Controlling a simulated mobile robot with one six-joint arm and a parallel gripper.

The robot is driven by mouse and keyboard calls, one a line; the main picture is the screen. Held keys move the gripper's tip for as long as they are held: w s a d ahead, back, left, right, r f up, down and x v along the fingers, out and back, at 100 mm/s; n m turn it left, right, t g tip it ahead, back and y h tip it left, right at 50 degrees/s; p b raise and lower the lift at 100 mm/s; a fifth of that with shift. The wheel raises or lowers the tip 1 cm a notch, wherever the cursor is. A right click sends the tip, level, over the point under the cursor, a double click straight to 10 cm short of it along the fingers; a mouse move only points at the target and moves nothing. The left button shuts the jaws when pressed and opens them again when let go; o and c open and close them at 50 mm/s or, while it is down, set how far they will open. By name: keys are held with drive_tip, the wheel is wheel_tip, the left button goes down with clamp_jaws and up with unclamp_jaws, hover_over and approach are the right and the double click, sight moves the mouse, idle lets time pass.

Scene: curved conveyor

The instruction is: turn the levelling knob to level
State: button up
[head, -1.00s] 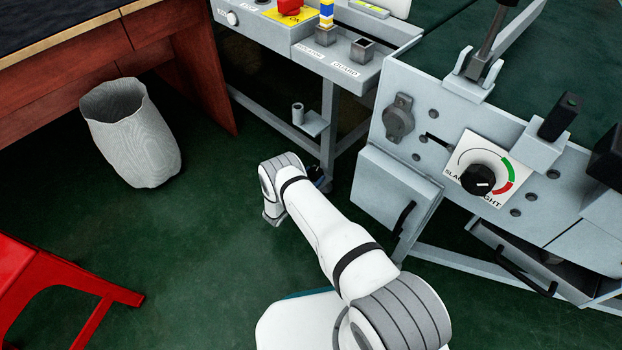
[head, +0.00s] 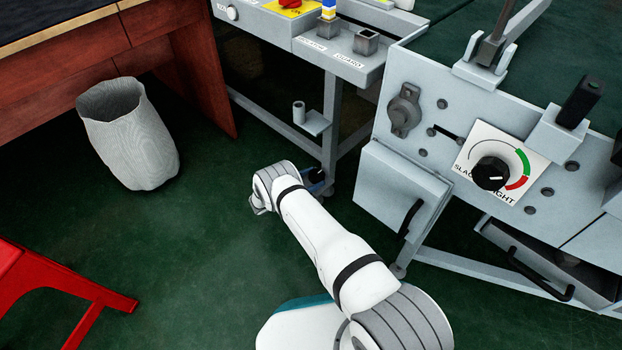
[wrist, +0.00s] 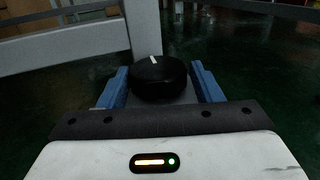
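The levelling knob (wrist: 158,80) is round and black with a white mark on its top edge, pointing up and slightly left in the wrist view. It is low down, in front of a grey leg (wrist: 145,28). My gripper (wrist: 160,82) is open, with one blue finger on each side of the knob. Narrow gaps seem to show between the fingers and the knob; contact is not clear. In the head view, my gripper (head: 316,182) shows only as a bit of blue and black at the foot of the conveyor leg (head: 331,130); my wrist hides most of it, and the knob cannot be made out there.
A grey machine with a SLACK/TIGHT dial (head: 492,172) and a cabinet (head: 395,190) stands close on the right. A small bracket (head: 312,122) juts from the leg. A grey bin (head: 128,135) and a red stool (head: 60,285) stand left, with clear green floor between.

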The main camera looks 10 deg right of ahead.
drive_tip(key=o, duration=0.3)
drive_tip(key=shift+a, duration=0.1)
drive_tip(key=p+v, duration=0.1)
drive_tip(key=v, duration=0.6)
drive_tip(key=shift+a, duration=0.35)
drive_tip(key=shift+s, duration=0.1)
